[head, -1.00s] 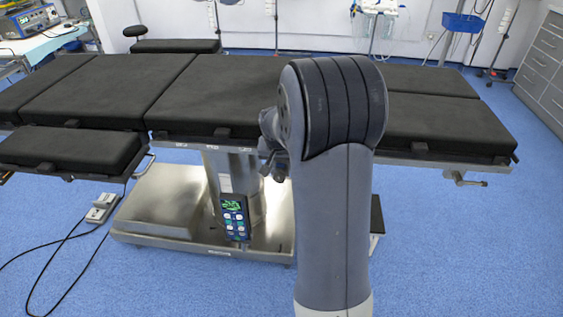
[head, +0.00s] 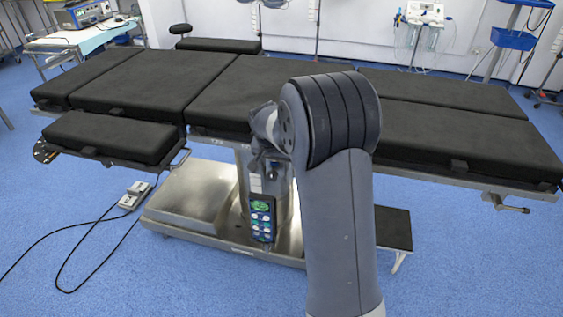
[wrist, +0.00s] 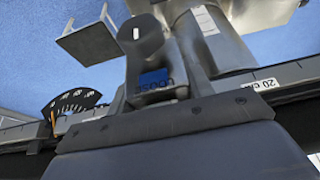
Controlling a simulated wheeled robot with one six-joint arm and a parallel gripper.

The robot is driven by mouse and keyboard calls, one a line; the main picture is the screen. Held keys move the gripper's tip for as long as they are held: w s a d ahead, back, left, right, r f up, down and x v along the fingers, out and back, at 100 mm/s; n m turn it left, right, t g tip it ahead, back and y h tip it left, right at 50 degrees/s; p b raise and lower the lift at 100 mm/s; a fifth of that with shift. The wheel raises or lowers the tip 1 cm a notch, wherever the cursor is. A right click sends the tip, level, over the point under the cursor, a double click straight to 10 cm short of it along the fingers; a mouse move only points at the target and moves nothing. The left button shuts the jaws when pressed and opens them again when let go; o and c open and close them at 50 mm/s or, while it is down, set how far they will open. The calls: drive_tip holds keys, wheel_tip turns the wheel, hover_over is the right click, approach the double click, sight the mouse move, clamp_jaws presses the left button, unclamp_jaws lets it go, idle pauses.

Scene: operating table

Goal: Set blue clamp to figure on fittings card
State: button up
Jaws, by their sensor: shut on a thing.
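In the wrist view a dark grey clamp body (wrist: 146,55) with a rounded top and a blue patch (wrist: 153,79) stands at the table's side rail (wrist: 290,73). Lettering beside the patch is upside down and hard to read. A black dial (wrist: 72,104) with white marks and an orange pointer sits left of it, by the rail. My gripper (head: 260,160) shows only in part in the head view, low at the table's near edge, beside my arm. It is shut on the blue clamp; the fingertips are not clearly seen. No fittings card is readable.
The black-padded operating table (head: 225,92) spans the head view. A hand control (head: 262,218) hangs at the column. A black-topped step (head: 394,228) stands right of the base, a foot pedal (head: 135,194) with cables lies left. The blue floor in front is otherwise clear.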

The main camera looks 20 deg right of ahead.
drive_tip(key=o, duration=1.4)
drive_tip(key=shift+r, duration=0.1)
drive_tip(key=p+v, duration=0.1)
drive_tip(key=v, duration=0.9)
drive_tip(key=shift+s+a+r, duration=0.2)
drive_tip(key=shift+r, duration=0.05)
drive_tip(key=b+x, duration=0.1)
drive_tip(key=x, duration=0.9)
drive_tip(key=shift+w+d+f, duration=0.1)
drive_tip(key=shift+d+f, duration=0.1)
drive_tip(key=shift+f, duration=0.05)
drive_tip(key=shift+d+f, duration=0.1)
drive_tip(key=shift+f, duration=0.05)
drive_tip(key=shift+d, duration=0.2)
